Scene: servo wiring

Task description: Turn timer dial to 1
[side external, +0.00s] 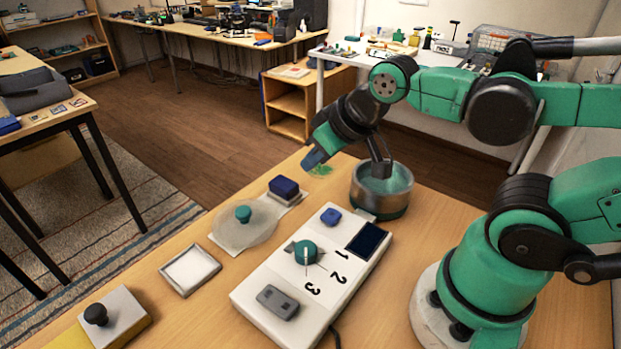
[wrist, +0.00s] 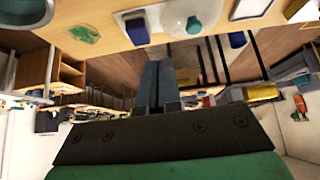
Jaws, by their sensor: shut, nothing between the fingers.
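The timer is a white box (side external: 272,322) on the wooden table in the side view. Its teal dial (side external: 306,252) has a pale pointer line that seems to run towards the 3 side, though it is too small to be sure. The printed numbers 1 (side external: 343,254), 2 (side external: 337,277) and 3 (side external: 313,289) lie to the right of and below the dial. My gripper (side external: 314,159) is up and beyond the timer, above the table's far edge, apart from the dial. Its blue-grey fingers (wrist: 158,84) are shut and empty in the wrist view.
A steel pot (side external: 382,190) stands close to the timer's far end. The timer also carries a blue button (side external: 330,216), dark screen (side external: 368,239) and grey switch (side external: 277,302). A dark blue block (side external: 284,187), teal-knobbed lid (side external: 243,214), white tray (side external: 190,270) and black-knobbed box (side external: 96,314) line the left.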

